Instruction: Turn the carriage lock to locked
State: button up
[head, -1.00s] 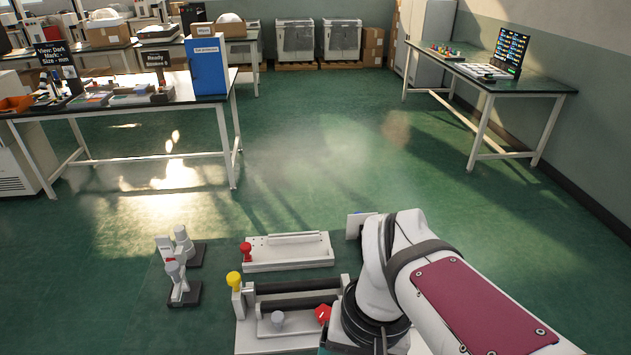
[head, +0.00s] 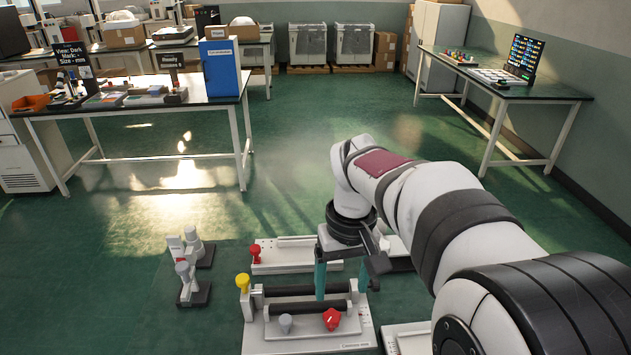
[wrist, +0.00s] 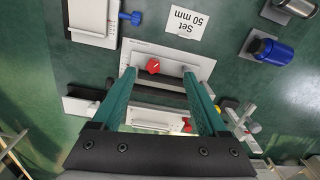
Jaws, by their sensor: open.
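A red knob (head: 331,319) sits at the front right of a pale fixture (head: 262,341) with two dark rails and small lettering at its front edge. A grey knob (head: 286,324) stands left of it, and a yellow-topped knob (head: 243,283) at the fixture's left end. My gripper (head: 341,294) points down over the fixture, teal fingers apart and empty. In the wrist view, the red knob (wrist: 153,66) appears between the fingertips of my gripper (wrist: 160,73), nearer the left one. I see no contact with it. Which way the lock is set is unclear.
A second pale fixture with a red knob (head: 255,252) lies behind. Grey-capped stands (head: 187,272) are on the left. The wrist view shows a "Set 50 mm" card (wrist: 187,21), a blue-handled part (wrist: 132,18) and a blue cylinder (wrist: 273,50). Open green floor lies beyond.

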jog(key=n, duration=0.2)
send_over(333, 317)
notch_tip(333, 317, down, 3)
notch_tip(333, 317, down, 15)
grip_shut()
